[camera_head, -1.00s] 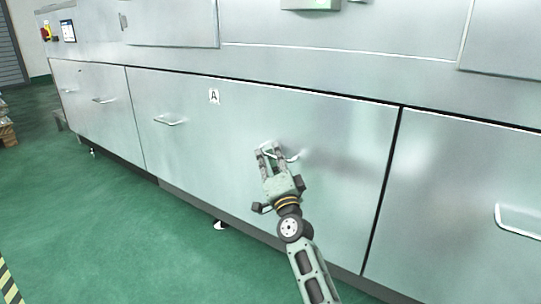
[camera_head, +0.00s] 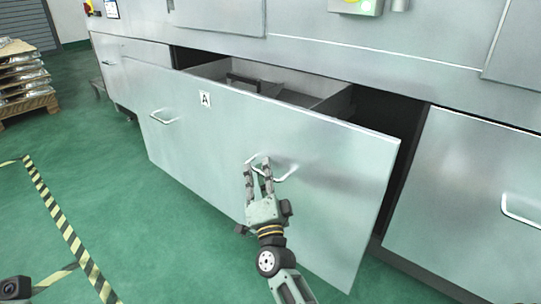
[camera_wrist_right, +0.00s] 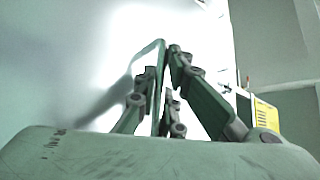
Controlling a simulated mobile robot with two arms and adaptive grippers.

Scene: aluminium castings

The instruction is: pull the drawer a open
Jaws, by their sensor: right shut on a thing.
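Drawer A (camera_head: 215,135), a wide metal front with an "A" label (camera_head: 205,99), stands out from the cabinet, and its inside with dividers shows behind the front. It has two bar handles. My right gripper (camera_head: 258,166) is shut on the right handle (camera_head: 284,172); the wrist view also shows the fingers (camera_wrist_right: 165,62) closed around the handle bar (camera_wrist_right: 157,85). The left handle (camera_head: 163,118) is free. A dark bar-shaped thing (camera_head: 240,80) shows inside the drawer. My left gripper is not seen.
A closed drawer front (camera_head: 470,190) with its own handle is to the right. Pallets with stacked castings (camera_head: 25,90) stand at the far left. Yellow-black floor tape (camera_head: 62,222) marks the green floor, which is clear in front of the drawer.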

